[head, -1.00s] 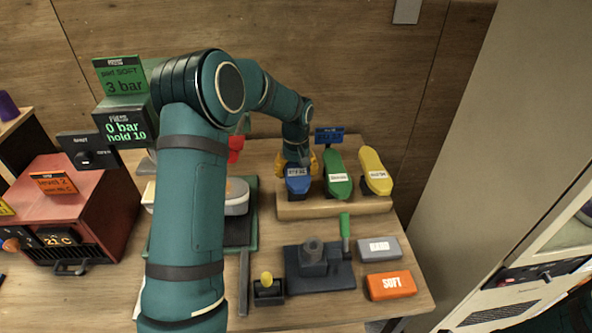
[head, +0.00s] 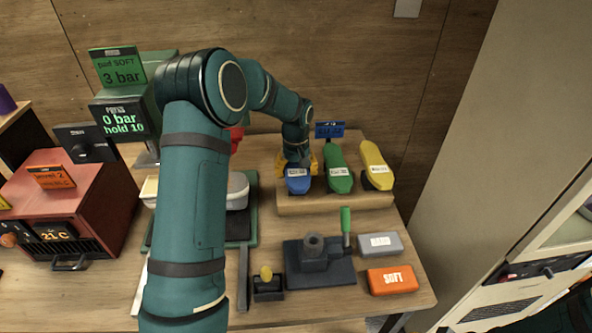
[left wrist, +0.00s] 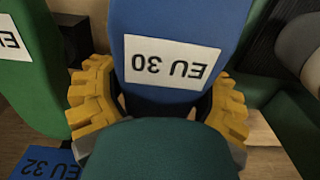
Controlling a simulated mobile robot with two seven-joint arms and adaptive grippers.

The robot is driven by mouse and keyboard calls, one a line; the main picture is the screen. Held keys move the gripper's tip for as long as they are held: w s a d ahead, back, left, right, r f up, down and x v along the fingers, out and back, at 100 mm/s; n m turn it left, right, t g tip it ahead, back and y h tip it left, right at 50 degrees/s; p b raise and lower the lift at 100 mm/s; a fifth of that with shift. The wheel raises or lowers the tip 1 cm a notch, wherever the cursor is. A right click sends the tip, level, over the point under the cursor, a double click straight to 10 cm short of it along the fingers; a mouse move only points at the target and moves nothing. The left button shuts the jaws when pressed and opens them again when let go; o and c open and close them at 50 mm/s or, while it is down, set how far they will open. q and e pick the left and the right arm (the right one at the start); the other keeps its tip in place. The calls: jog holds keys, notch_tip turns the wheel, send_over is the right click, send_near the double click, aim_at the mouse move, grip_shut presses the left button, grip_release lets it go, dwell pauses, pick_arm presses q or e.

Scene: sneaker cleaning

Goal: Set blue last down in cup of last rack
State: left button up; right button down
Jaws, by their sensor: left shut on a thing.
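The blue last (head: 298,184) is at the left end of the wooden last rack (head: 335,203), beside the green last (head: 338,170) and the yellow last (head: 375,167). My left gripper (head: 299,163) is shut on the blue last, its yellow fingers at both sides. In the left wrist view the blue last (left wrist: 180,25) shows a white EU 30 label between the yellow fingers (left wrist: 160,105). The cup under the blue last is hidden, so I cannot tell whether the last is fully seated. My right gripper is not in view.
A dark stand (head: 318,264), a green-handled tool (head: 346,222), a grey block (head: 380,244) and an orange SOFT block (head: 391,280) lie in front of the rack. A blue sign (head: 329,130) stands behind it. A red oven (head: 68,212) is at the left.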

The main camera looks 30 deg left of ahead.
pick_arm(q)
jog(key=shift+f, duration=0.4)
jog(key=o, duration=1.1)
jog(key=shift+c, duration=0.2)
notch_tip(320, 180, up, 12)
jog(key=shift+r, duration=0.1)
